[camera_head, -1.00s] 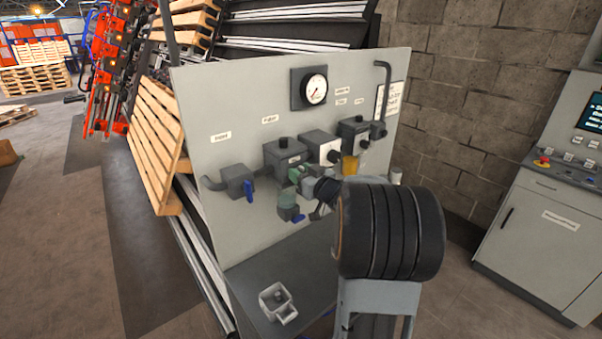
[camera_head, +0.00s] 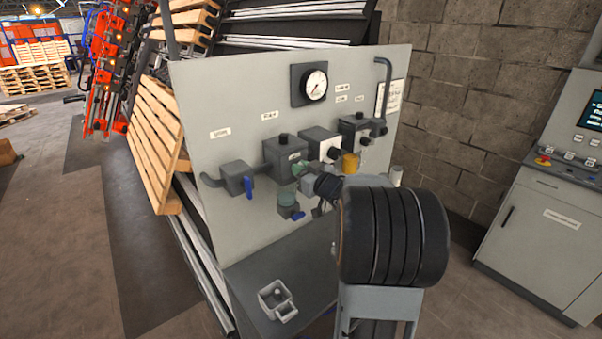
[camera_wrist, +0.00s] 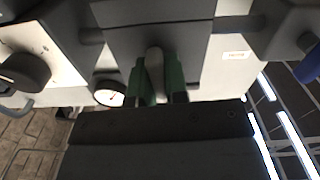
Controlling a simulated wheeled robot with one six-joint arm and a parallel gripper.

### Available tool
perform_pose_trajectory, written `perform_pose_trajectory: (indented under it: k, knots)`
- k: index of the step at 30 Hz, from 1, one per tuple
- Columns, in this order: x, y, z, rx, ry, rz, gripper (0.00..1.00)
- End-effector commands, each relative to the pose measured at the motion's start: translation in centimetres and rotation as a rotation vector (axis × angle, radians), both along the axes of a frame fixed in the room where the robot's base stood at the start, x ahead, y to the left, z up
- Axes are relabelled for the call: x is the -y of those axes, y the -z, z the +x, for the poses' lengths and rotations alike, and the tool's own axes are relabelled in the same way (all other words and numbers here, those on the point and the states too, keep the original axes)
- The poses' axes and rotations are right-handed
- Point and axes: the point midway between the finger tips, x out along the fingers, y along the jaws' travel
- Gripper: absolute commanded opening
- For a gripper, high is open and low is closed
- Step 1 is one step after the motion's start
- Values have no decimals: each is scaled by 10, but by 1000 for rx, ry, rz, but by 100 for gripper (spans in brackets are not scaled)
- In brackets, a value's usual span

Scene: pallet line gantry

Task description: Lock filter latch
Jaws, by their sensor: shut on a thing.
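The filter unit (camera_head: 284,153) is a dark grey block on the upright panel, with a knob on top and a greenish bowl (camera_head: 287,199) below it. My gripper (camera_head: 300,168) is at the front of the filter unit, its green fingertips close to the block. In the wrist view, the green fingers of my gripper (camera_wrist: 155,82) are shut on the grey filter latch (camera_wrist: 154,62), one finger on each side. The latch juts from the dark block (camera_wrist: 158,38). In the head view my gripper and wrist hide the latch.
A blue-handled valve (camera_head: 238,178) is left of the filter. A white-faced regulator (camera_head: 320,143) and an amber bowl (camera_head: 350,163) are on the right. A gauge (camera_head: 315,85) is above. A small grey tray (camera_head: 274,300) lies on the shelf below. A control cabinet (camera_head: 545,200) stands at right.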

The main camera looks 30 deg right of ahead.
Motion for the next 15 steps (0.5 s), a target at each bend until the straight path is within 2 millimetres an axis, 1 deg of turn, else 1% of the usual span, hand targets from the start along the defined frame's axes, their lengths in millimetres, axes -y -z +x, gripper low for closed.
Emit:
perform_pose_trajectory:
  k: [1, 15]
  knots:
    - [0, 4, 0, 5, 0, -35, 0]
    - [-3, 6, 0, 53, -1, -464, 0]
